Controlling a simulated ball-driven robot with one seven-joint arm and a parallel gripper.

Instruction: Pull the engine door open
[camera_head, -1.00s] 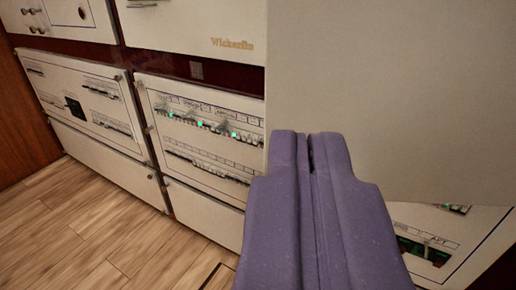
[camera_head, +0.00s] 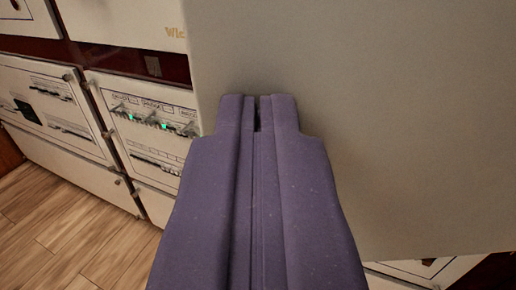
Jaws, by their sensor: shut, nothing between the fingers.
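A large plain cream door panel (camera_head: 400,130) fills the upper right of the view and stands out in front of the breaker cabinets, hiding part of them. I take it for the engine door, though no label shows on it. Its left edge runs down just left of my fingertips. My purple gripper (camera_head: 258,100) is shut and empty, with its tips in front of the panel near that edge. I cannot tell whether they touch it. The gripper hides part of the panel's lower left.
A cream breaker panel (camera_head: 145,115) with green lights and switches is at the left, with another panel (camera_head: 40,95) beyond it. A lettered cream front (camera_head: 120,20) is above. Wood floor (camera_head: 70,225) is clear at lower left. Another panel (camera_head: 425,268) shows below the door.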

